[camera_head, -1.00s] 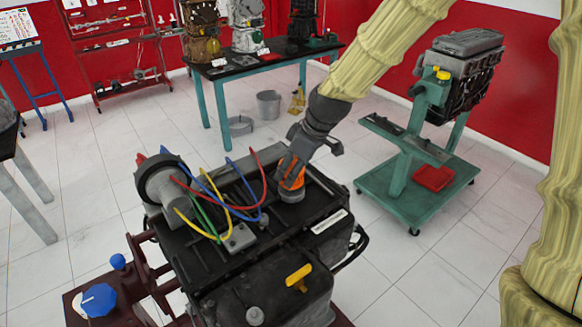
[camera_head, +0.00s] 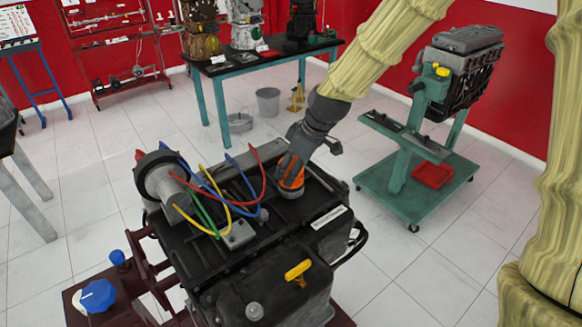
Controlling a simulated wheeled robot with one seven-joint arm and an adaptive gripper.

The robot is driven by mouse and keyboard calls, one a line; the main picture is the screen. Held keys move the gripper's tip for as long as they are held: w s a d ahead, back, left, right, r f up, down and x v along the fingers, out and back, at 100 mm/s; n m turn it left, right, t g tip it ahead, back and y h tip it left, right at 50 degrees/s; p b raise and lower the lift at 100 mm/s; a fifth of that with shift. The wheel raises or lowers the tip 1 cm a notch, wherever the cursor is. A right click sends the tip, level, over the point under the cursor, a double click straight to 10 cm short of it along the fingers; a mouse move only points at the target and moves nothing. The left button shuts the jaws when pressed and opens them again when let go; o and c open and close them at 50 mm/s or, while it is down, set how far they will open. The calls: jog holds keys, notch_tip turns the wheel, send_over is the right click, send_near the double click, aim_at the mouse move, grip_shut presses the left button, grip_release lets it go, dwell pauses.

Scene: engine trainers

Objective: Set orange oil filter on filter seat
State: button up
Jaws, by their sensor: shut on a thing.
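The orange oil filter (camera_head: 293,179) is low over the black top of the engine trainer (camera_head: 262,262), right of the coloured wires. My gripper (camera_head: 289,176) reaches down from the upper right and is shut on the filter, hiding much of its left and upper side. A dark ring shows at the filter's lower end, at the engine top. The filter seat is hidden beneath it, and I cannot tell whether the filter touches it.
Red, blue, yellow and green wires (camera_head: 225,203) arch close left of my gripper. A yellow handle (camera_head: 298,272) stands at the engine's front. A green engine stand (camera_head: 408,190) is at the right, and a dark table (camera_head: 262,62) is behind.

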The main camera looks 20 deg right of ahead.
jog(key=shift+f, duration=0.25)
dwell(0.6)
jog(key=o, duration=1.3)
jog(key=shift+c, duration=0.2)
jog(key=v, duration=1.2)
jog(key=shift+a, duration=0.1)
